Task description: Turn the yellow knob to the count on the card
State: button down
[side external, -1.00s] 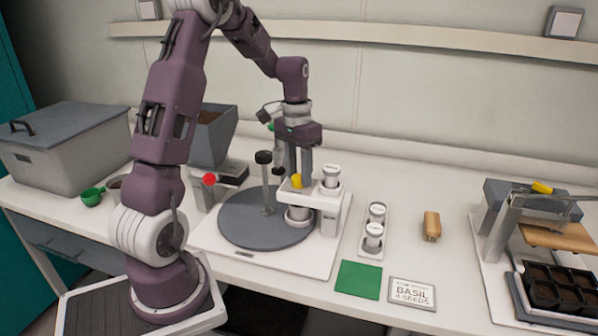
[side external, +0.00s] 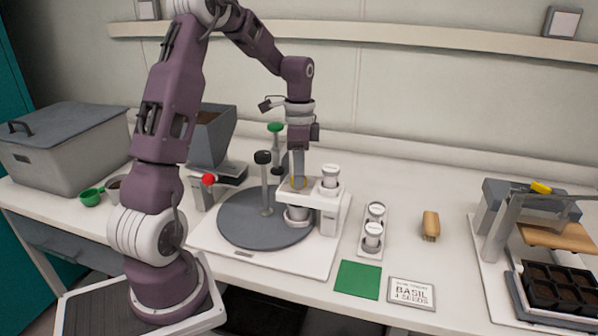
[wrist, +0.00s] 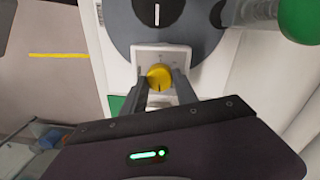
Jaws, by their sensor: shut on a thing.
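The yellow knob (wrist: 160,77) sits on a white dial plate (wrist: 147,55) with small marks, seen in the wrist view. Its dark pointer line faces the lower side of that picture. My gripper (wrist: 161,82) is shut on the knob, one finger on each side. In the side view my gripper (side external: 298,182) reaches down onto the white seeder unit (side external: 328,200), and its fingers mostly hide the knob. The card (side external: 411,293) lies flat at the front of the bench and reads "BASIL 4 SEEDS".
A grey turntable (side external: 240,222) with a black-knobbed post (side external: 263,158) stands left of my gripper. A red-knobbed lever (side external: 208,179) and a green-topped post (side external: 276,128) are close by. Capped vials (side external: 374,228), a green mat (side external: 358,280) and a brush (side external: 431,225) lie to the right.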

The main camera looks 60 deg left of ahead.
jog(key=shift+m, duration=0.5)
jog(key=c, duration=0.9)
grip_release()
jog(key=shift+c, duration=0.2)
jog(key=shift+r, duration=0.1)
notch_tip(320, 180, up, 7)
jog(key=shift+w+a+f, duration=0.1)
jog(key=shift+w+a, duration=0.05)
